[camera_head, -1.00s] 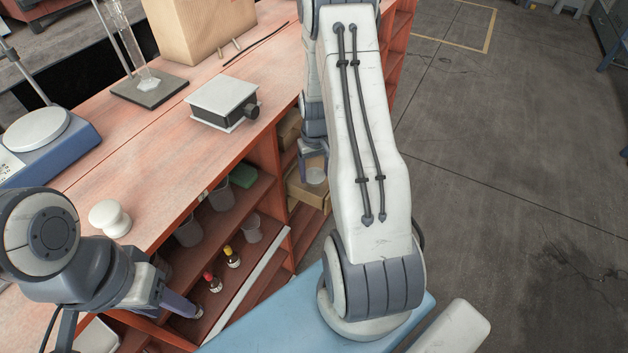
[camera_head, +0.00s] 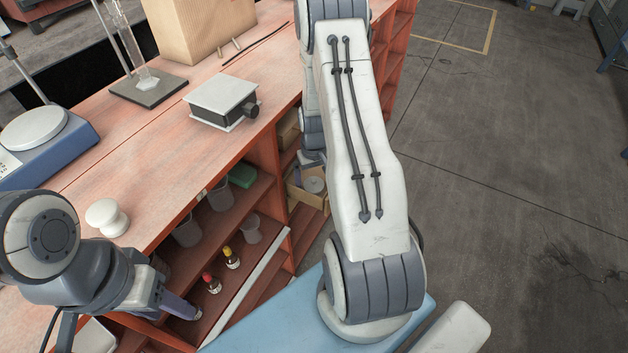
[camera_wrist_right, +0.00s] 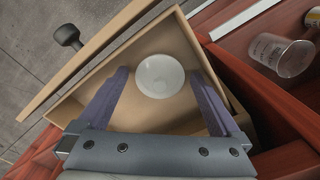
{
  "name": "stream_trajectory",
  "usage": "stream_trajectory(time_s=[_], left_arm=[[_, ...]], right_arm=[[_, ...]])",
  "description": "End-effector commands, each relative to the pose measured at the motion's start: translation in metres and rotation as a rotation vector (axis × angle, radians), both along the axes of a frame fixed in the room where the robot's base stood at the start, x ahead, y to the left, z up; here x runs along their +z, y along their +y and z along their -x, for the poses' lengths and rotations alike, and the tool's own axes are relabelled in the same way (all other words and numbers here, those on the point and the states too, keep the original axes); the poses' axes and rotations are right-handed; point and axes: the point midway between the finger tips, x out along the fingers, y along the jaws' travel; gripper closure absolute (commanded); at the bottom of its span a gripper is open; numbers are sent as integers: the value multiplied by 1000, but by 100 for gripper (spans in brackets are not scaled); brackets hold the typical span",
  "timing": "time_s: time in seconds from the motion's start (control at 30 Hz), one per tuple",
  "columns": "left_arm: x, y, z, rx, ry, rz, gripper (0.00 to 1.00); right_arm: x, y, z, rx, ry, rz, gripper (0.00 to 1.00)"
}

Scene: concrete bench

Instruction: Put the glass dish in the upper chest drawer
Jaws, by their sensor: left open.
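The glass dish (camera_wrist_right: 160,76), round and whitish, lies on the floor of the open wooden chest drawer (camera_wrist_right: 104,76) in the right wrist view. It also shows small in the drawer in the head view (camera_head: 314,185). My right gripper (camera_wrist_right: 162,72) is open, with its two fingers spread to either side of the dish and not pressed on it. In the head view my right arm mostly hides this gripper. My left gripper (camera_head: 192,310) is open and empty at the lower left, by the front of the shelves.
Beakers (camera_head: 187,232) and small bottles (camera_head: 231,258) stand on shelves left of the drawer. A clear cup (camera_wrist_right: 280,53) is beside it in the wrist view. A boxy instrument (camera_head: 222,101), scale (camera_head: 35,130) and white jar (camera_head: 107,217) stand on the bench.

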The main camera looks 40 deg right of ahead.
Motion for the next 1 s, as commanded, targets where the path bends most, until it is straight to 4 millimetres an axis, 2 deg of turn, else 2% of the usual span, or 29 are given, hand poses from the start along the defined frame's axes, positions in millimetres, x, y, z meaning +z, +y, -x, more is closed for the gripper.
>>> stream_trajectory(time_s=[0.17, 0.5, 0.7, 1.0], left_arm=[[4, 0, 0, 0, 0, 0, 50], [16, 0, 0, 0, 0, 0, 50], [20, 0, 0, 0, 0, 0, 50], [21, 0, 0, 0, 0, 0, 50]], right_arm=[[12, 0, -1, 0, -3, 2, 0], [83, 0, -1, 0, -4, 2, 0], [113, 0, -1, 0, -2, 1, 0], [123, 0, 0, 0, 0, 0, 0]])
